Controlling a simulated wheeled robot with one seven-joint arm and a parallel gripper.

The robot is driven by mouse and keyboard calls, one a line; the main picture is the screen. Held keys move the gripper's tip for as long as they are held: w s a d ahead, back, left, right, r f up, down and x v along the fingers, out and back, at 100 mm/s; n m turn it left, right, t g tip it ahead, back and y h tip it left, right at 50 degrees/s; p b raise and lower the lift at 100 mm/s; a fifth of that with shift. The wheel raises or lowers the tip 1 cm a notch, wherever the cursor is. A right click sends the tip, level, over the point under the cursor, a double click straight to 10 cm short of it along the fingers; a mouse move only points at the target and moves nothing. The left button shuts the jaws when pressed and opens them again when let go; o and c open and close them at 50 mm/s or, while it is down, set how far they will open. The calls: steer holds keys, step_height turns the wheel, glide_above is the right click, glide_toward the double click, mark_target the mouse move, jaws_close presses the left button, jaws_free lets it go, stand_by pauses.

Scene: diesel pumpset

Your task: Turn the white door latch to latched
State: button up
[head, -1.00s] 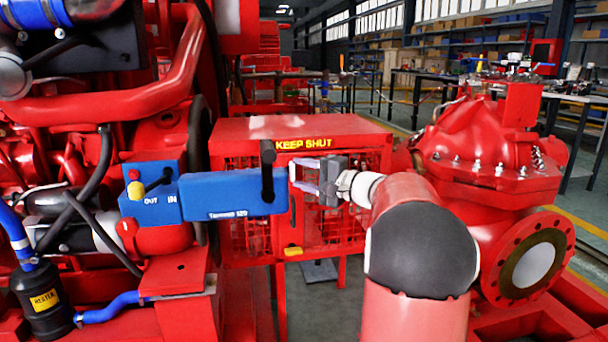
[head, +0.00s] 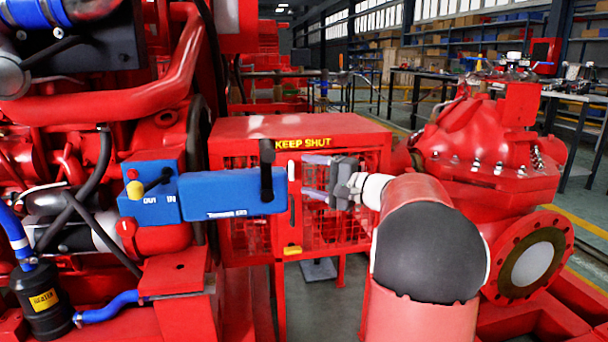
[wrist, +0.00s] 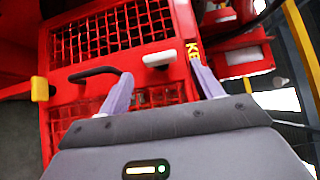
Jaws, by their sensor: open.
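The white door latch (head: 291,170) is a short bar near the left edge of the red mesh door (head: 345,222), under the yellow KEEP SHUT lettering. It stands roughly upright in the head view. In the wrist view the white latch (wrist: 160,58) lies between the two pale fingers in the picture, ahead of them. My gripper (head: 306,177) is open and empty, just right of the latch in the head view; in the wrist view my gripper (wrist: 160,68) spreads its fingers to either side of it. I see no contact.
A black door handle (wrist: 93,72) is below the latch, and a yellow piece (head: 292,251) sits lower on the door edge. A blue box (head: 233,193) with a black upright lever (head: 267,170) stands close left of the latch. A red pump (head: 490,150) is at right.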

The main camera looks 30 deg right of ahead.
steer(key=v, duration=0.5)
stand_by(0.4)
